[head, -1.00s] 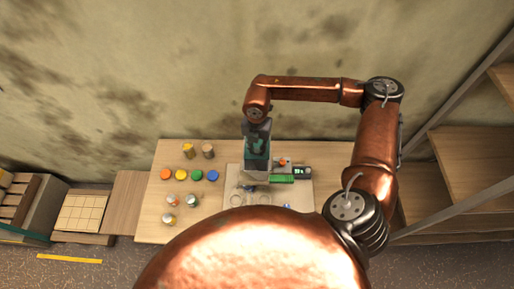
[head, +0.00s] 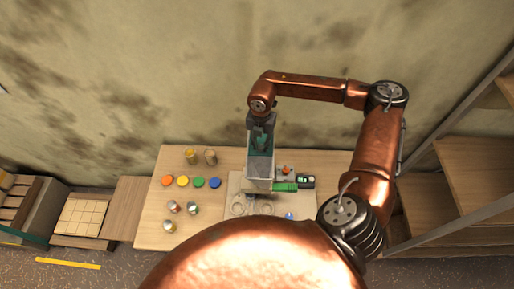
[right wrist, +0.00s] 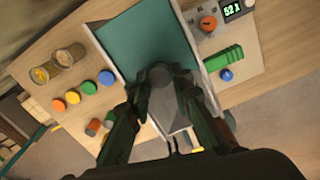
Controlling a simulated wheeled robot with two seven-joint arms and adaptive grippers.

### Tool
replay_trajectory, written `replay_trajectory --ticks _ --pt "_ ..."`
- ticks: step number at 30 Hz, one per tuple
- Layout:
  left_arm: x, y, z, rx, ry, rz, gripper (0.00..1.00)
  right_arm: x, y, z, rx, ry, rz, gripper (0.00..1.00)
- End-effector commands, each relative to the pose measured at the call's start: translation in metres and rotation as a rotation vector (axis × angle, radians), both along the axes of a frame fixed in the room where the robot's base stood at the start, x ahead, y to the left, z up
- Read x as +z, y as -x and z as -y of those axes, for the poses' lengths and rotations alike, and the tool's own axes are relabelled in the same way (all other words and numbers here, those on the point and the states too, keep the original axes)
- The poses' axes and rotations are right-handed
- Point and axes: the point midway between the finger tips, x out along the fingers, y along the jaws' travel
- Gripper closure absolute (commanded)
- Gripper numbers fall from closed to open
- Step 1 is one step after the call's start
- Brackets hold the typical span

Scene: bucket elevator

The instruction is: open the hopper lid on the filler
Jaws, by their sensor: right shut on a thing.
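The filler's hopper (head: 259,183) stands on the table's pale board, below my right gripper (head: 261,146). In the right wrist view the hopper shows a flat teal surface (right wrist: 150,43) between pale side walls. My right gripper (right wrist: 160,88) is shut on a dark grey round knob (right wrist: 160,75), with a finger on either side. A light grey panel (right wrist: 172,116) shows between the fingers; I take it for part of the lid. The fingers hide much of the lid, and its exact angle cannot be told. My left gripper is not in view.
Beside the hopper are a green block (head: 285,187) and a control box (head: 306,181) with a lit display. Several coloured discs (head: 199,183), jars (head: 191,156) and small cans (head: 170,226) stand at the left of the table. Shelves (head: 470,160) stand at the right.

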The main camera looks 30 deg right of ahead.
Motion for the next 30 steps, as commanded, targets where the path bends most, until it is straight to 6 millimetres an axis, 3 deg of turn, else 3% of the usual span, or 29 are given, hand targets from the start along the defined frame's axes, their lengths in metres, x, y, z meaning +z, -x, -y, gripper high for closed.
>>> replay_trajectory --ticks 2,3,10,20,25,30 --pt "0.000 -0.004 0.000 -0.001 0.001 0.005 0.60 0.001 0.000 0.000 -0.001 0.001 0.001 1.00" --pt "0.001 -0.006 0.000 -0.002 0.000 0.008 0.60 0.001 0.000 0.000 -0.001 0.001 0.001 0.78" --pt "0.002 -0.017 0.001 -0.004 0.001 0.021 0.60 0.001 -0.001 -0.001 0.001 0.001 0.000 0.62" --pt "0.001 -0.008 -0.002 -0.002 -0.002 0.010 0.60 0.004 -0.001 -0.001 0.001 0.001 0.001 0.62" --pt "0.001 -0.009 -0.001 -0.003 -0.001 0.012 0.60 0.026 -0.001 0.000 0.000 0.002 0.003 0.62" --pt "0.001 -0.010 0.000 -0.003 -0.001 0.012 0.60 0.063 -0.001 -0.001 0.001 0.002 0.003 0.62"
